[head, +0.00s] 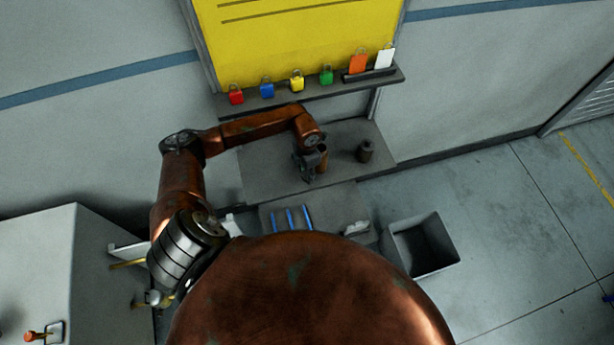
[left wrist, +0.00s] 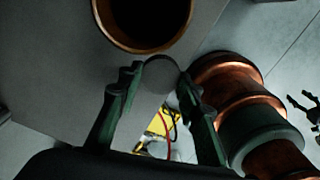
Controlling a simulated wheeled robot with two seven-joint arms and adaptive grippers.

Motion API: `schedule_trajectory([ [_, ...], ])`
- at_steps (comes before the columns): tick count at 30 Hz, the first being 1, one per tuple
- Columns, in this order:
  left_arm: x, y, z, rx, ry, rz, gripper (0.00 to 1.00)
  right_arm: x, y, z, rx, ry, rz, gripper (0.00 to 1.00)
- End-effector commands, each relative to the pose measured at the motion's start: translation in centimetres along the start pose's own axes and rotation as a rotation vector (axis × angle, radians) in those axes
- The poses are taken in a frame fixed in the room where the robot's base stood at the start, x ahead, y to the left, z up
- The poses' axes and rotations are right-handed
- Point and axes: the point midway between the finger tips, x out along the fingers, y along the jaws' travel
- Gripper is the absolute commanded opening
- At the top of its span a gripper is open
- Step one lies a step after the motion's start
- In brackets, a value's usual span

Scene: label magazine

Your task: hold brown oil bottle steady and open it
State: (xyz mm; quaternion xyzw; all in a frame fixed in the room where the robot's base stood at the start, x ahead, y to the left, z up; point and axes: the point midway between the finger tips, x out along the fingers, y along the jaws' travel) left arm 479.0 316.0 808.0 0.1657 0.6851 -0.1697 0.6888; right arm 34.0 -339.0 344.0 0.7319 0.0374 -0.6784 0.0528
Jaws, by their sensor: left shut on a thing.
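A brown cylinder, apparently the oil bottle (head: 322,157), stands on the grey bench, right beside my left gripper (head: 307,166). In the left wrist view a brown round vessel (left wrist: 143,47) with a dark, hollow-looking top shows just beyond the fingertips. My left gripper (left wrist: 160,78) has its fingers on both sides of a small grey round, cap-like thing (left wrist: 160,72), apart from the brown rim in the picture. Its lower part is hidden. A dark claw-like shape (left wrist: 305,108) at the right edge may be my right gripper; its jaws are unclear.
A dark bottle-like cylinder (head: 366,151) stands to the right on the bench (head: 262,176). Coloured padlocks (head: 297,85) and tags line a shelf above. Blue strips (head: 292,219) lie on a lower grey surface. An open grey bin (head: 440,263) stands at the right.

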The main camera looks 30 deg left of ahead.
Motion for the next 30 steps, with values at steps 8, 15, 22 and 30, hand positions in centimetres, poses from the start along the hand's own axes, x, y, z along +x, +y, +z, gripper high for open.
schedule_trajectory([
  [8,3.2,0.1,0.0,-0.001,0.0,0.0,0.03,-0.4,0.5,-0.1,-0.002,0.001,0.005,0.55],
  [15,3.3,0.2,0.0,0.0,0.0,0.001,0.03,-0.2,0.5,-0.1,-0.003,0.001,0.005,0.55],
  [22,3.5,0.2,0.0,0.0,0.0,0.001,0.41,-0.1,0.4,0.0,-0.002,0.001,0.004,0.55],
  [30,3.5,0.2,0.0,0.0,0.0,0.001,0.5,-0.1,-0.1,-0.1,-0.001,0.002,-0.001,0.55],
])
